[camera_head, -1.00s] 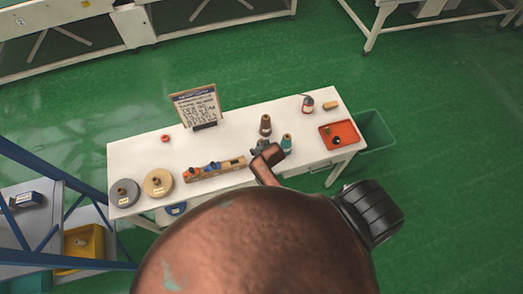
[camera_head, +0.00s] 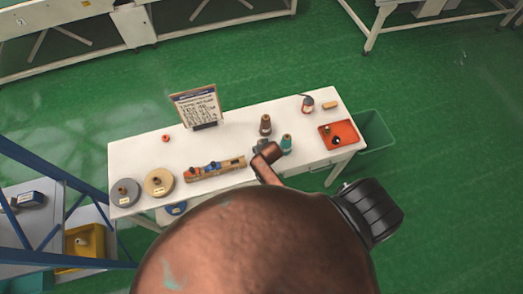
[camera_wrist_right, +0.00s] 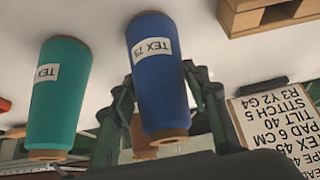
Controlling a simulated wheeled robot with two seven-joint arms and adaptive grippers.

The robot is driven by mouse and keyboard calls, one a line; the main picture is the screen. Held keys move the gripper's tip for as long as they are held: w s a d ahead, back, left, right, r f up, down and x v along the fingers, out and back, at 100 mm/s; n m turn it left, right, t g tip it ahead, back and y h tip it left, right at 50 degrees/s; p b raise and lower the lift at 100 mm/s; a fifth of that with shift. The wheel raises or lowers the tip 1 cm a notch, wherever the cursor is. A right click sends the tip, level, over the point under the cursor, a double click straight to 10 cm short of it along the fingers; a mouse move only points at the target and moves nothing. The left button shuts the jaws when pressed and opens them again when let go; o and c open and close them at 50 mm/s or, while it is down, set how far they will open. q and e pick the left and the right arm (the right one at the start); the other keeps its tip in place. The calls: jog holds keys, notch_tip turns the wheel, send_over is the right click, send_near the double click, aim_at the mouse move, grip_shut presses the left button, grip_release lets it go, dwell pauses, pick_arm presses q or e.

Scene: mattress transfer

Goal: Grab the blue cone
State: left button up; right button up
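The blue cone (camera_wrist_right: 158,75) stands on the white table in the right wrist view, its label reading TEX 75; that view is upside down. My right gripper (camera_wrist_right: 159,76) has one finger on each side of the cone. No clear gap shows between fingertips and cone, but I cannot tell whether they press on it. In the head view my right gripper (camera_head: 261,147) is at the table's front, beside the teal cone, and the blue cone is not clearly visible there. My left gripper is in neither view.
The teal cone (camera_head: 286,144) stands close to the gripper, also in the right wrist view (camera_wrist_right: 60,95). A brown cone (camera_head: 265,125) is just behind. A wooden rack (camera_head: 215,168), a sign (camera_head: 196,107) and an orange tray (camera_head: 340,134) share the white table (camera_head: 245,113).

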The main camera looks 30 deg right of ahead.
jog(key=c, duration=1)
jog(key=shift+r, duration=0.15)
